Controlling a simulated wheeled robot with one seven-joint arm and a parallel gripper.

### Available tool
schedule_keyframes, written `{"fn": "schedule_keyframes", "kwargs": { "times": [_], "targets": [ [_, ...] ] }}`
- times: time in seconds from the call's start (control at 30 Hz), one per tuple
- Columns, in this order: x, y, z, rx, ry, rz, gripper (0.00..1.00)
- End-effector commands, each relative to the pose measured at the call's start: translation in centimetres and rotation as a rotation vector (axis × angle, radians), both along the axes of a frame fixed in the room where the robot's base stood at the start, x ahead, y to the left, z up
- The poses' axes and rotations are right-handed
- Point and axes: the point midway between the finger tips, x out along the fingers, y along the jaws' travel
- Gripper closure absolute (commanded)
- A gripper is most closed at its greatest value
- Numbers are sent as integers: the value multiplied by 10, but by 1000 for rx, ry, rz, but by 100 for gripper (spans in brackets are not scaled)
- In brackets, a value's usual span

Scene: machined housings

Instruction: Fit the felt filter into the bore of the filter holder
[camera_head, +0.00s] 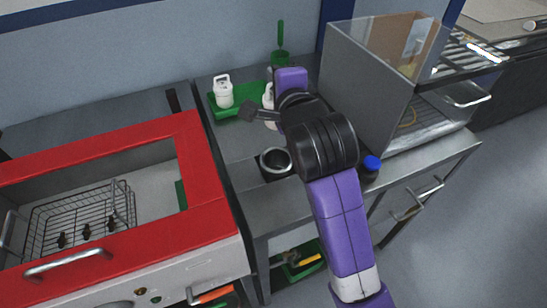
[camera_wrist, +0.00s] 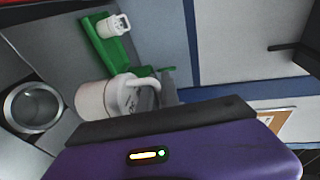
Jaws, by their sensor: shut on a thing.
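A white felt filter (camera_wrist: 104,98), a cylinder with a loop handle, shows large in the wrist view. My gripper (camera_wrist: 160,90) is shut on its handle; only one dark finger shows clearly. In the head view this filter (camera_head: 268,96) is partly hidden by my arm, by the right end of the green tray (camera_head: 222,112). I cannot tell whether it touches the tray. The filter holder (camera_head: 275,161), a dark block with a round metal-rimmed bore, stands on the bench nearer the front. Its bore looks empty, and it shows at the left of the wrist view (camera_wrist: 32,107).
A second white filter (camera_head: 223,91) stands on the tray's left part. A green holder with an upright tool (camera_head: 280,50) stands behind. A grey box with a clear panel (camera_head: 362,85) and a blue-capped bottle (camera_head: 371,166) are right. A red-framed basin (camera_head: 190,160) is left.

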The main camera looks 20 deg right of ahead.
Motion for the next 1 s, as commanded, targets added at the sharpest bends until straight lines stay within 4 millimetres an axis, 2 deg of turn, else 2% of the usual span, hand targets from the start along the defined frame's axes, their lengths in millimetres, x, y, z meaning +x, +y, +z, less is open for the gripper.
{"fn": "schedule_keyframes", "kwargs": {
  "times": [0.53,0.63,0.87,1.0],
  "targets": [
    [-1,0,-127,-1,8,-1,100],
    [-1,0,-142,-1,5,0,100],
    [0,0,-160,0,5,-1,100],
    [0,0,-181,-1,5,-1,100]
  ]
}}
